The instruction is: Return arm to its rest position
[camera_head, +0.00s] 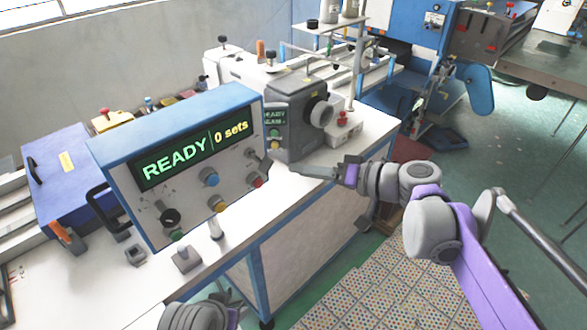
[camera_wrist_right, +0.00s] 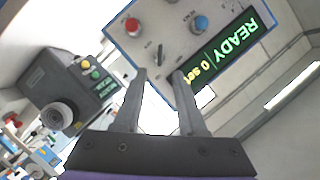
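My right arm (camera_head: 436,232) reaches in from the lower right of the head view, grey and purple. My right gripper (camera_head: 292,167) is at its left end, just right of the blue-and-white control box (camera_head: 128,203), above the white bench. In the right wrist view my right gripper (camera_wrist_right: 160,75) has its two grey fingers apart with nothing between them. The control box panel (camera_wrist_right: 178,40) shows past the fingertips; I cannot tell whether they touch it. The box's screen reads "READY 0 sets". A grey arm part of mine (camera_head: 200,316) shows at the bottom edge; my left gripper is not visible.
A grey machine head (camera_head: 296,122) with a round knob and small screen stands behind my right gripper. The white bench (camera_head: 262,218) has a blue frame. A blue case (camera_head: 66,172) lies at the left. Floor with a dotted mat (camera_head: 385,290) is open below.

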